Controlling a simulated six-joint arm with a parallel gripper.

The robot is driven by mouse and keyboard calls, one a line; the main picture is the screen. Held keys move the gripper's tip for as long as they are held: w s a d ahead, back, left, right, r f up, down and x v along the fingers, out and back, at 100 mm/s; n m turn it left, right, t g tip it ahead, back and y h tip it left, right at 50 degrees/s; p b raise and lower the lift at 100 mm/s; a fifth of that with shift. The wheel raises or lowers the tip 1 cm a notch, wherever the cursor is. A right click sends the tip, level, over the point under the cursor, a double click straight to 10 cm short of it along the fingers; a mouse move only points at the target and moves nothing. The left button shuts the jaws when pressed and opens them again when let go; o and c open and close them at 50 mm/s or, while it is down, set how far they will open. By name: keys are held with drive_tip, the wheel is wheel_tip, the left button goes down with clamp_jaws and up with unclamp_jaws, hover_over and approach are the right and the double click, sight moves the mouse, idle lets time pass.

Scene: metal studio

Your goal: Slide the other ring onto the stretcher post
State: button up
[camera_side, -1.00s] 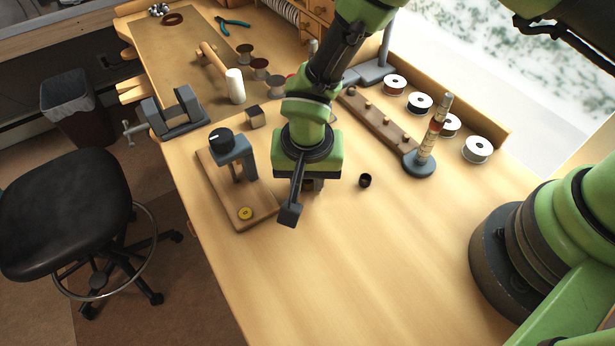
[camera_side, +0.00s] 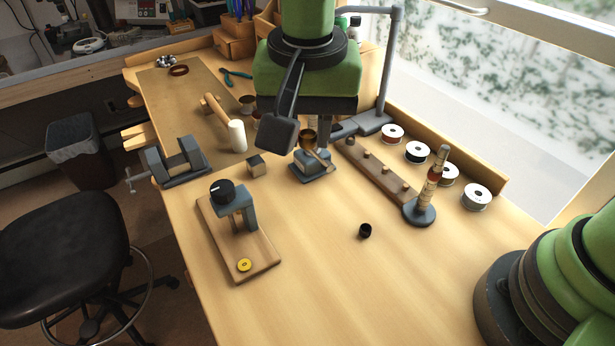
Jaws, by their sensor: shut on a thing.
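The stretcher post (camera_side: 441,163) stands upright on a round grey base (camera_side: 419,212) at right. It is tapered and banded, with a reddish-brown section around its middle; I cannot tell if that is a ring. My gripper (camera_side: 309,128) points down, left of and behind the post, well apart from it. It is shut on a small brownish ring (camera_side: 309,137), partly hidden by the jaws, above a grey block (camera_side: 313,167).
A wooden strip with pegs (camera_side: 375,171) and several wire spools (camera_side: 476,197) lie near the post. A press on a wooden board (camera_side: 262,252) stands front left. A vise (camera_side: 175,165) and a white-headed mallet (camera_side: 237,136) are farther left. The front middle table is clear.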

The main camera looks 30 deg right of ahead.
wheel_tip(320, 180, up, 9)
drive_tip(key=w+d+n, duration=0.3)
drive_tip(key=w+d, duration=0.1)
drive_tip(key=w, duration=0.5)
drive_tip(key=w+d+n, duration=0.3)
drive_tip(key=w+d, duration=0.1)
drive_tip(key=d, duration=0.2)
drive_tip(key=shift+y, duration=0.4)
drive_tip(key=shift+w+a+f, duration=0.1)
drive_tip(key=shift+a+f, duration=0.05)
drive_tip(key=shift+f, duration=4.95)
drive_tip(key=shift+f, duration=0.55)
drive_tip(key=shift+f, duration=0.35)
drive_tip(key=shift+f, duration=0.75)
